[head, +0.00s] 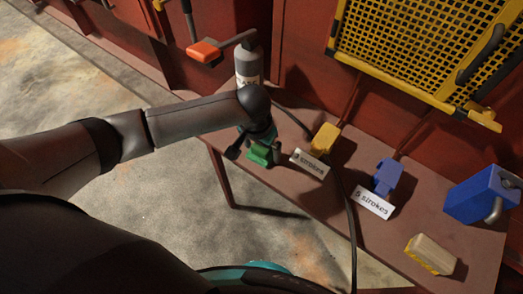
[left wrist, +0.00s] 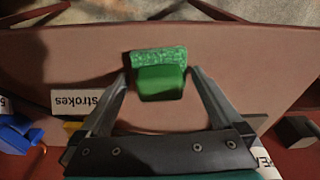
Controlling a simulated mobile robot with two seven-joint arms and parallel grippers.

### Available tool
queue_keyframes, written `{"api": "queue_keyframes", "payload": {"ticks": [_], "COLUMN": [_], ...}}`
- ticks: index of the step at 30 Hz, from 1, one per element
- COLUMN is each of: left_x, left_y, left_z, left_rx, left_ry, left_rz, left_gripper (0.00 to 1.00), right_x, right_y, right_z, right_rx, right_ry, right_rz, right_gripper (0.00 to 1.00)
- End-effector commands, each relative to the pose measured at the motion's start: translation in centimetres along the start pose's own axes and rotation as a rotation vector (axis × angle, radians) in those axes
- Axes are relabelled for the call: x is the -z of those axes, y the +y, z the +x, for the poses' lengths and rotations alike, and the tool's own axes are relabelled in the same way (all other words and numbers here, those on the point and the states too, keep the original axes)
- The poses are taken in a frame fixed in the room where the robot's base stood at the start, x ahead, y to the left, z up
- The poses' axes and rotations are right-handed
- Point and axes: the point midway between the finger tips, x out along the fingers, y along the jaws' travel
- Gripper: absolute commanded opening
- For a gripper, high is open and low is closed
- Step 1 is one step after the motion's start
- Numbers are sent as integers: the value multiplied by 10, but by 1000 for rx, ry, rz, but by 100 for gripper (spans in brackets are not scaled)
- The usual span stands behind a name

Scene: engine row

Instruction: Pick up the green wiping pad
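The green wiping pad (head: 260,154) lies near the left end of the narrow brown table in the head view. In the left wrist view the pad (left wrist: 161,80) shows a speckled lighter green strip along its far side and a plain green block nearer me. My left gripper (head: 250,150) is down at the pad. In the left wrist view the fingers of the left gripper (left wrist: 159,78) are spread on either side of the pad, with a narrow gap showing at each side. My right gripper is not in view.
A grey bottle (head: 248,65) stands behind my left wrist. Along the brown table (head: 310,195) are a yellow fixture (head: 325,138), a "3 strokes" card (head: 310,163), a blue fixture (head: 387,177), a "5 strokes" card (head: 374,202), a blue box (head: 482,194) and a yellow-and-tan block (head: 430,254). A dark cable crosses the table.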

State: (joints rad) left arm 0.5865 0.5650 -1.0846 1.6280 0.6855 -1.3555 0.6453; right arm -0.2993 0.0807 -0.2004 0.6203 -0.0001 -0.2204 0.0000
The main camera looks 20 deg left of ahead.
Motion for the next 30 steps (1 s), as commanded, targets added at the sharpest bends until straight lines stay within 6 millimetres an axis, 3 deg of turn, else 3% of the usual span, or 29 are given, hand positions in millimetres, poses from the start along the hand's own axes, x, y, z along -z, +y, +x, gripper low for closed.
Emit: {"api": "queue_keyframes", "payload": {"ticks": [2, 18, 30], "left_x": [0, 0, 2], "left_y": [0, 0, 0], "left_z": [0, 0, -8], "left_rx": [0, 0, -1], "left_ry": [0, 1, 2], "left_rz": [0, 0, -1], "left_gripper": [91, 30, 29], "right_x": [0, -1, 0], "right_y": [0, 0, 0], "right_z": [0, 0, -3], "right_rx": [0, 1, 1], "right_ry": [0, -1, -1], "right_rz": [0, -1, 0], "right_gripper": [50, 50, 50]}}
